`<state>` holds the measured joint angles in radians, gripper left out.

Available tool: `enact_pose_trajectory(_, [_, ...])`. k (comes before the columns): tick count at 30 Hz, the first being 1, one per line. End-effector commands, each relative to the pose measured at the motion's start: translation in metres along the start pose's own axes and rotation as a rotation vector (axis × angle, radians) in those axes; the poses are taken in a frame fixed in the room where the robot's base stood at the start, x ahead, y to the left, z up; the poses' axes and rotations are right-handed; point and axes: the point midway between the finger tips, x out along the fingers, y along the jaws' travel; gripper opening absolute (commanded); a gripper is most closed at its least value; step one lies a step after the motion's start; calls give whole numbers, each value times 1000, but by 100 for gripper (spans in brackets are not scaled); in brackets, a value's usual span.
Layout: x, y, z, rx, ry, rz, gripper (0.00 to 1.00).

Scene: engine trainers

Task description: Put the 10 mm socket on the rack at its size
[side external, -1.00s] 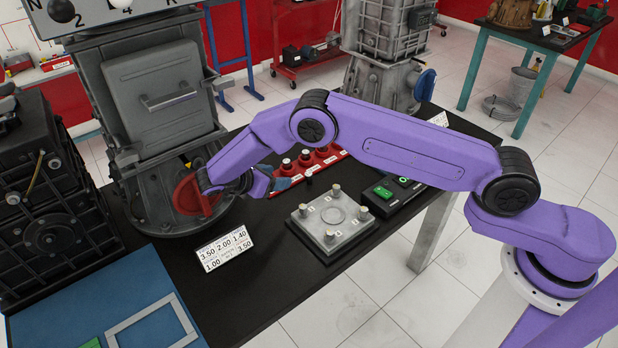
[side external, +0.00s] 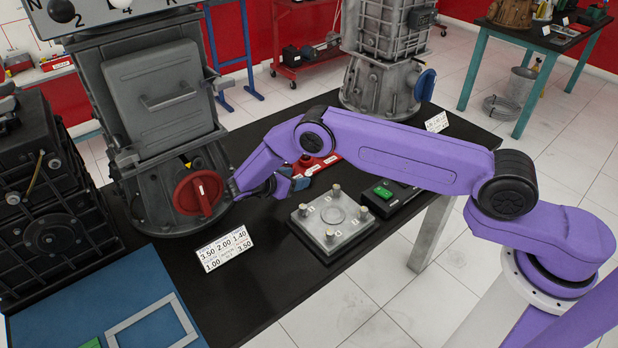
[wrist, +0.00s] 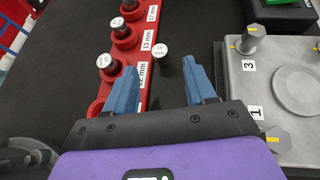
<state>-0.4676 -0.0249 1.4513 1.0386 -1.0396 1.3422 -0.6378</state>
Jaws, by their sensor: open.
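The 10 mm socket (wrist: 161,51) stands apart on the black bench, its pale top reading 10, just beyond and between my fingertips in the wrist view. My gripper (wrist: 164,78) is open and empty; its blue fingers also show low over the bench in the side view (side external: 297,184). The red rack (wrist: 143,78) lies left of the socket and holds dark sockets with pale tops. Its labels read 17 mm, 13 mm and one partly hidden by my left finger. A red ring at its near end (wrist: 95,108) is partly covered by my gripper. In the side view my arm hides the socket and much of the rack (side external: 332,159).
A grey plate with upright posts (side external: 332,222) stands right of my gripper, close to the right finger. A black box with a green button (side external: 383,191) is beyond it. The red handle (side external: 198,193) of the grey engine stand is at left, near my wrist.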

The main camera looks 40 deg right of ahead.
Motion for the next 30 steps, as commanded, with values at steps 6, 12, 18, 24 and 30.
enact_pose_trajectory(6, [28,-2,4,0,-1,-5,55])
enact_pose_trajectory(12, [48,-1,3,0,0,-3,55])
enact_pose_trajectory(18, [48,-1,3,0,1,-2,55])
enact_pose_trajectory(24, [48,-1,3,0,1,-2,0])
enact_pose_trajectory(30, [48,-1,3,0,0,-2,0])
